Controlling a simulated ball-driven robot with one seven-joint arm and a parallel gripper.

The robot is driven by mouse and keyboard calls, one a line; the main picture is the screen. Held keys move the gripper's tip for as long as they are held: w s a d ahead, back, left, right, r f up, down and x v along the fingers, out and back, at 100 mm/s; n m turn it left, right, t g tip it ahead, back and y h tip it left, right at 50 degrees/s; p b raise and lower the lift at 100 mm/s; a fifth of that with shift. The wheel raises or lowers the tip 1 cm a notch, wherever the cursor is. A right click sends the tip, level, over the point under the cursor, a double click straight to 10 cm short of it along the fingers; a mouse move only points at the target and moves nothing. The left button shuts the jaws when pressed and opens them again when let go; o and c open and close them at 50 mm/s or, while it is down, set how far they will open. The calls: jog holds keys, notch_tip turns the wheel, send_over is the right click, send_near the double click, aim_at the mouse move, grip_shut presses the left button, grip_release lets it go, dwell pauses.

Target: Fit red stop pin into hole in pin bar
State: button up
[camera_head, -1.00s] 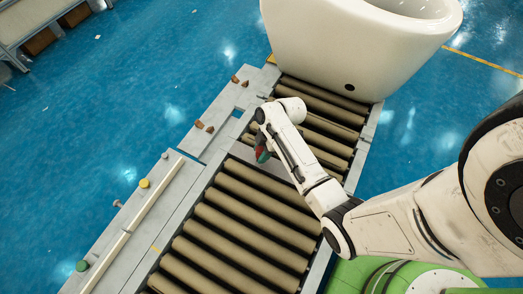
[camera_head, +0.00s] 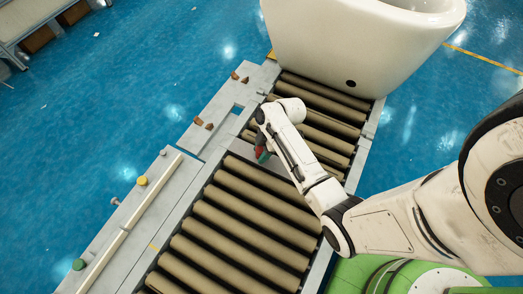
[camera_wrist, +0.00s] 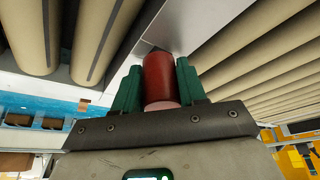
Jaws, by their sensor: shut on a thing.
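My gripper (camera_wrist: 160,85) is shut on the red stop pin (camera_wrist: 159,75), with one green finger on each side of it. The pin's far end is beside a pale grey strip (camera_wrist: 172,28), probably the pin bar, which lies between two sets of rollers. A dark patch shows at that far end, but I cannot tell whether it is the hole or whether the pin touches the strip. In the head view my gripper (camera_head: 262,154) hangs low over the gap between the roller sections, and only a little red shows beside it. No hole is clearly visible.
Conveyor rollers (camera_head: 235,220) lie on both sides of the strip. A white toilet (camera_head: 350,40) stands on the far rollers. The grey side rail (camera_head: 125,220) carries a yellow button (camera_head: 142,181) and a green button (camera_head: 78,265). Blue floor lies open to the left.

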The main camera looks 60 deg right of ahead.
jog(key=shift+f, duration=0.25)
jog(key=o, duration=1.2)
jog(key=p+v, duration=0.2)
jog(key=v, duration=0.8)
jog(key=shift+s+r, duration=0.1)
jog(key=shift+r, duration=0.3)
jog(key=s+a+r+m+h+p, duration=0.1)
jog(key=s+a+r+m+p, duration=0.1)
jog(key=s+a+r+m, duration=0.1)
jog(key=s+a+r+m+g+h+p, duration=0.1)
jog(key=s+a+r+m+p, duration=0.1)
jog(key=s+a+r+m, duration=0.1)
jog(key=s+a+r+m+g+h+p, duration=0.1)
jog(key=s+a+r+m+p, duration=0.2)
jog(key=a+r, duration=0.3)
jog(key=shift+s+a+m+h, duration=0.2)
jog(key=shift+s+a, duration=0.2)
jog(key=shift+a, duration=0.2)
jog(key=shift+s+a+m+h, duration=0.1)
jog(key=shift+s+a+m, duration=0.1)
jog(key=shift+s+a, duration=0.35)
jog(key=shift+w+a, duration=0.1)
